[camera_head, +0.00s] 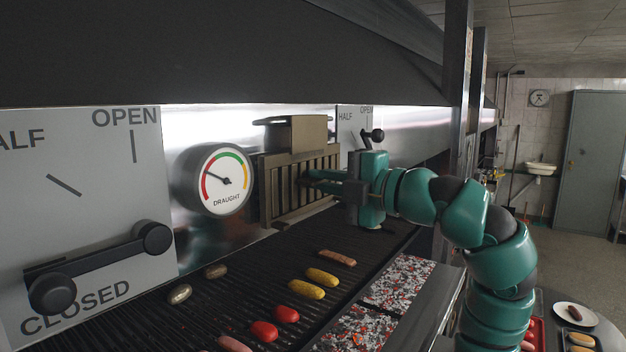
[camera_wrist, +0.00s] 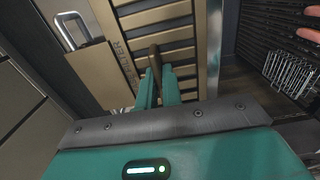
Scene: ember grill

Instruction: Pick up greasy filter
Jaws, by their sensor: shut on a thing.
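The greasy filter (camera_head: 283,192) is a tan slatted metal panel standing upright at the back of the grill, right of the draught gauge. In the wrist view its slats and a plate with partly readable lettering "FILTER" (camera_wrist: 122,62) show close up. My gripper (camera_head: 312,181) reaches in from the right with its fingers at the filter's front. In the wrist view the gripper (camera_wrist: 157,85) is shut on a dark upright bar, the filter's handle (camera_wrist: 154,60). The fingertips partly hide the handle.
The grill grate (camera_head: 225,300) below holds yellow corn (camera_head: 306,290), red tomatoes (camera_head: 264,331), sausages and potatoes. A draught gauge (camera_head: 226,180) and a lever panel (camera_head: 90,220) stand at left. The dark hood (camera_head: 220,60) hangs overhead. A wire basket (camera_wrist: 290,72) shows at right in the wrist view.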

